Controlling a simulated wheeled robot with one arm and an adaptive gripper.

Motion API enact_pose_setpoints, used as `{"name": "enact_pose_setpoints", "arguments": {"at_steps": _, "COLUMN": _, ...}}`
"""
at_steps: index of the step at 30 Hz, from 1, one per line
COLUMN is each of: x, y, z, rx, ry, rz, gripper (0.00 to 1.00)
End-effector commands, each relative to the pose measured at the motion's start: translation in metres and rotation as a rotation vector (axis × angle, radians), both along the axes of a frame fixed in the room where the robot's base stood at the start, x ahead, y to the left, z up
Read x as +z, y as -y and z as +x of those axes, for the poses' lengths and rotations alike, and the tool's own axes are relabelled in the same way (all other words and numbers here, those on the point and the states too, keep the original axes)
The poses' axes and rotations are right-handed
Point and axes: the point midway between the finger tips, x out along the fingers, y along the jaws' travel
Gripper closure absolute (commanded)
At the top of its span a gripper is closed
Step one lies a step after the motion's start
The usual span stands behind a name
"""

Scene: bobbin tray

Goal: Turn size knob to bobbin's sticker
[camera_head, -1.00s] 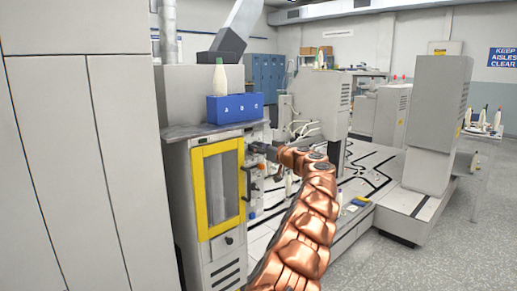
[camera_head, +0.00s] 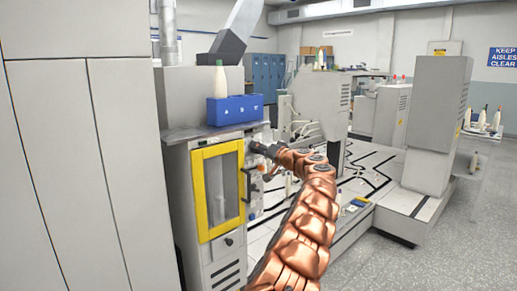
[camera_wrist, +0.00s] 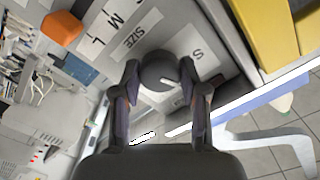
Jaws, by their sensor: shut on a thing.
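My gripper (camera_wrist: 158,88) is shut on the dark round size knob (camera_wrist: 158,66) in the wrist view, one finger on each side. A short white mark shows on the knob's lower right side. Plates reading SIZE (camera_wrist: 133,38), S (camera_wrist: 197,54), M and L lie around the knob. In the head view, my gripper (camera_head: 258,148) is at the cabinet's upper right front, and the knob is hidden there.
A yellow-framed window (camera_head: 217,190) is on the cabinet front, left of my gripper. A dark handle (camera_head: 252,188) is just below my gripper. An orange block (camera_wrist: 61,29) lies upper left in the wrist view. Open floor (camera_head: 430,250) is at the right.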

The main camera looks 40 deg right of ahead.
Motion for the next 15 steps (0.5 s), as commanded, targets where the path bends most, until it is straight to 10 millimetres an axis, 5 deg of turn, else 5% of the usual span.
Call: {"name": "enact_pose_setpoints", "arguments": {"at_steps": 15, "x": 0.0037, "y": 0.0, "z": 0.0003, "rx": 0.001, "ry": 0.012, "rz": 0.492, "gripper": 0.92}}
